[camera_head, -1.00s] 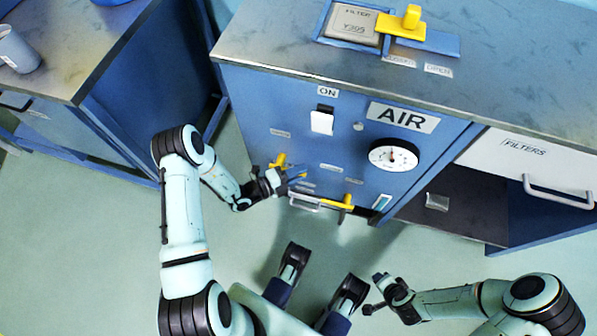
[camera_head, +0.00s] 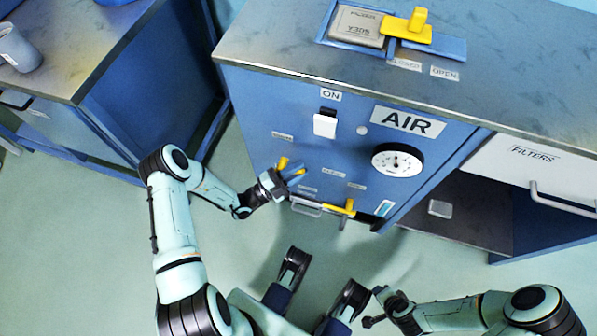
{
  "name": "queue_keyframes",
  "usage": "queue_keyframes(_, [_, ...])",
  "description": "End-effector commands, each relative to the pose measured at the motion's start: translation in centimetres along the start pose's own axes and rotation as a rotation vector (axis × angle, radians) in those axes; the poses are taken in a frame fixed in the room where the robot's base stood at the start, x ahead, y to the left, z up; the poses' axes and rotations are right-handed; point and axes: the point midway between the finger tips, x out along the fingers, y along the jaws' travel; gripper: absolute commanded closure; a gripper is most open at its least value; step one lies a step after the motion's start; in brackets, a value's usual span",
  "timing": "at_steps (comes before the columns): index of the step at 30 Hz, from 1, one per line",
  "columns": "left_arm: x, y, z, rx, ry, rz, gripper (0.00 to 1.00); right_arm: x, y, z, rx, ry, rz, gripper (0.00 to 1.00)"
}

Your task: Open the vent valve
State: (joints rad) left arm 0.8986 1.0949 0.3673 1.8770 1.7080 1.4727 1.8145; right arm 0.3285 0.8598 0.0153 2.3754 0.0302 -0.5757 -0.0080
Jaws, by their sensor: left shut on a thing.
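The front of the blue AIR cabinet (camera_head: 262,106) carries two yellow valve handles low down. My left gripper (camera_head: 291,173) is shut on the left yellow handle (camera_head: 283,163), and its fingers hide part of it. The right yellow handle (camera_head: 345,208) lies nearly level beside a grey bar, untouched. The small labels by the handles are too blurred to read, so I cannot tell which is the vent valve. My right gripper (camera_head: 373,307) is empty, away from the cabinet over the floor, with its fingers apart.
A white switch (camera_head: 324,124) under an ON label and a round gauge (camera_head: 397,161) are above the handles. A yellow slide (camera_head: 407,29) covers part of the cabinet top beside a grey filter block (camera_head: 356,25). An open shelf (camera_head: 465,222) is at right.

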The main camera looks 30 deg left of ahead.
Motion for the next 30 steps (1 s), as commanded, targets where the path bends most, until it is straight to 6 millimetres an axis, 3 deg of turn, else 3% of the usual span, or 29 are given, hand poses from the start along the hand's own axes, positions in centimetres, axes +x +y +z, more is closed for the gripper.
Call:
queue_keyframes(17, [-0.09,-0.21,-0.07,-0.028,0.008,-0.026,1.00,0.15,0.18,0.25,0.002,-0.008,0.003,0.57])
queue_keyframes(18, [-0.09,-0.21,-0.07,-0.028,0.008,-0.025,0.68,0.15,0.18,0.25,0.002,-0.008,0.003,0.57])
queue_keyframes(19, [-0.09,-0.21,-0.07,-0.028,0.008,-0.025,0.58,0.15,0.18,0.25,0.002,-0.008,0.003,0.57])
queue_keyframes(30, [-0.49,-0.24,0.00,-0.026,0.005,-0.026,0.58,0.07,0.10,0.16,0.001,-0.005,0.002,0.57])
